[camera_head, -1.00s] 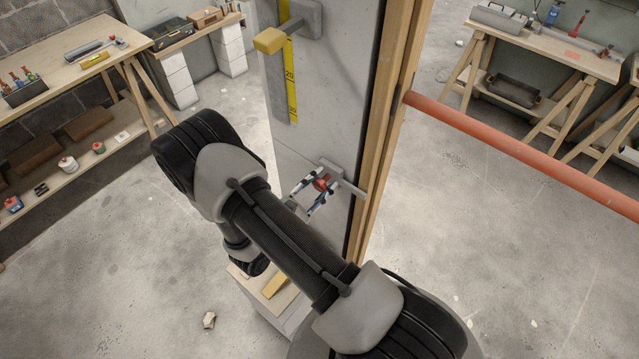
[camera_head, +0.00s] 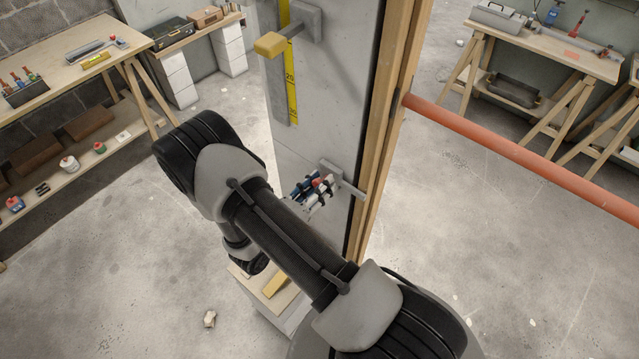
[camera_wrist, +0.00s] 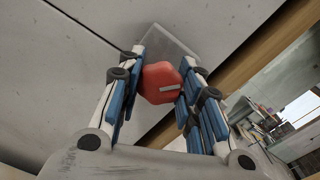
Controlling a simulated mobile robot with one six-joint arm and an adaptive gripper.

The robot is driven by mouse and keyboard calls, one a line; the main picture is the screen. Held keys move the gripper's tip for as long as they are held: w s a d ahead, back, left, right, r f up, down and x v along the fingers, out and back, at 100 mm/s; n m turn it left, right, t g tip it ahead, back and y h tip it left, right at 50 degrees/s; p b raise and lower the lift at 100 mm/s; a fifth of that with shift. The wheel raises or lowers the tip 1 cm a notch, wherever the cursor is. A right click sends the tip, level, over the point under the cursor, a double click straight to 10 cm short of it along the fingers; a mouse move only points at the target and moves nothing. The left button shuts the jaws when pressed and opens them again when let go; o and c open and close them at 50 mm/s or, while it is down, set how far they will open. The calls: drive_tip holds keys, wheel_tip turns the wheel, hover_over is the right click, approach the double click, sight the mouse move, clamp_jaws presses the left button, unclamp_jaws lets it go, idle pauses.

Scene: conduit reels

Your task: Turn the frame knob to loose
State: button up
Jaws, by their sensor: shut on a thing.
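The red frame knob (camera_wrist: 161,83) shows in the wrist view between my gripper's fingers, in front of a grey plate (camera_wrist: 168,43). A short white mark on its face points right in that view. My gripper (camera_wrist: 160,85) is shut on the knob, with a blue-padded finger on each side. In the head view my gripper (camera_head: 316,186) is at the lower part of the grey panel (camera_head: 342,120), and only a little of the knob shows there. I cannot read any label for loose or tight.
A yellow block (camera_head: 269,44) on a bracket juts from the panel above, over a yellow scale (camera_head: 291,75). A wooden post (camera_head: 393,105) edges the panel. An orange-red pipe (camera_head: 520,153) runs off right. Workbenches (camera_head: 75,67) stand behind; the floor between is mostly clear.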

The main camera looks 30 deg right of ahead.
drive_tip(key=n, duration=0.4)
drive_tip(key=shift+n+p, duration=0.3)
drive_tip(key=shift+p, duration=0.05)
drive_tip(key=n, duration=0.3)
drive_tip(key=shift+n, duration=0.3)
drive_tip(key=n+p, duration=0.1)
drive_tip(key=n, duration=0.3)
drive_tip(key=shift+g, duration=0.3)
drive_tip(key=shift+n, duration=2.1)
drive_tip(key=o, duration=1.1)
drive_tip(key=shift+a, duration=0.1)
